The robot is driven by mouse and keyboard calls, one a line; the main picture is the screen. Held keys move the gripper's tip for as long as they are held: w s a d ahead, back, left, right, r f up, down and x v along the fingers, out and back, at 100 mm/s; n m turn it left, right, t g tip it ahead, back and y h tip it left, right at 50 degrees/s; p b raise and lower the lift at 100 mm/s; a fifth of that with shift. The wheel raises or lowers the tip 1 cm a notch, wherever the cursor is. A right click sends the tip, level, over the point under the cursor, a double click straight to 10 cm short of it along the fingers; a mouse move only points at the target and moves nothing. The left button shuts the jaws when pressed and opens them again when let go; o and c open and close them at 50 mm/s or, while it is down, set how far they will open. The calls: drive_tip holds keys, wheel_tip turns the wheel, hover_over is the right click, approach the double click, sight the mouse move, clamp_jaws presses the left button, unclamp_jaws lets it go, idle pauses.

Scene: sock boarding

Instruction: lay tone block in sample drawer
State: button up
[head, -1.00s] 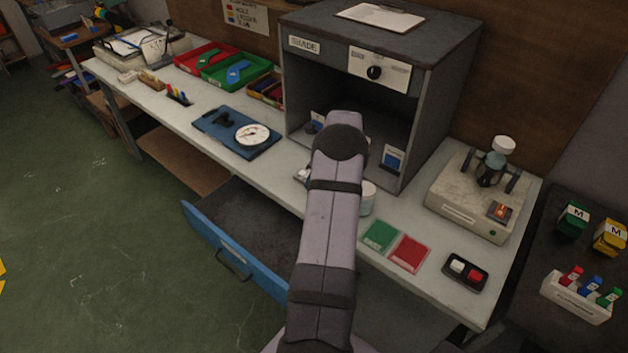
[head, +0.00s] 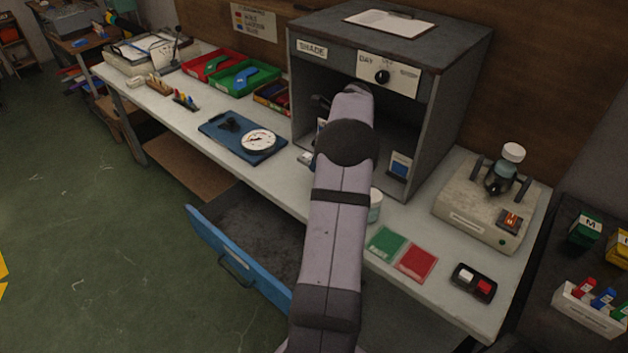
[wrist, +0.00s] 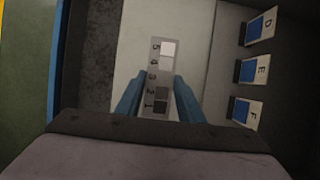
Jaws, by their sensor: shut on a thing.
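The tone block (wrist: 167,50) is a narrow grey strip with numbers and light-to-dark patches. In the wrist view it lies lengthwise between the two blue fingers of my gripper (wrist: 160,88), which is shut on it. The bench top shows below and around it. The sample drawer (head: 240,262) stands pulled open under the bench, with a blue front and a dark, bare floor. Its blue front (wrist: 57,60) and dark inside (wrist: 95,60) also show left of the block in the wrist view. In the head view my arm hides the gripper.
The grey shade booth (head: 455,110) stands behind my arm, its floor holding upright lettered cards (wrist: 261,28). A white jar (head: 375,205) stands right of my arm. Green (head: 386,244) and red cards (head: 417,262) lie near the bench front. A blue board with a dial (head: 222,135) lies left.

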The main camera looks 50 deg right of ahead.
drive_tip(key=w+a+f+b, duration=0.2)
drive_tip(key=b, duration=0.1)
drive_tip(key=shift+w+n, duration=0.3)
drive_tip(key=shift+w, duration=0.05)
drive_tip(key=w+a+n+b, duration=0.1)
drive_tip(key=w+a+b, duration=0.3)
drive_tip(key=w+b, duration=0.1)
drive_tip(key=m+b, duration=0.2)
drive_tip(key=b, duration=0.8)
hover_over(260, 254)
drive_tip(key=s, duration=0.2)
wheel_tip(260, 254, down, 13)
drive_tip(key=shift+w+r, duration=0.15)
drive_tip(key=shift+w, duration=0.1)
drive_tip(key=shift+f+b, duration=1.1)
drive_tip(key=shift+f, duration=3.9)
drive_tip(key=shift+f, duration=0.1)
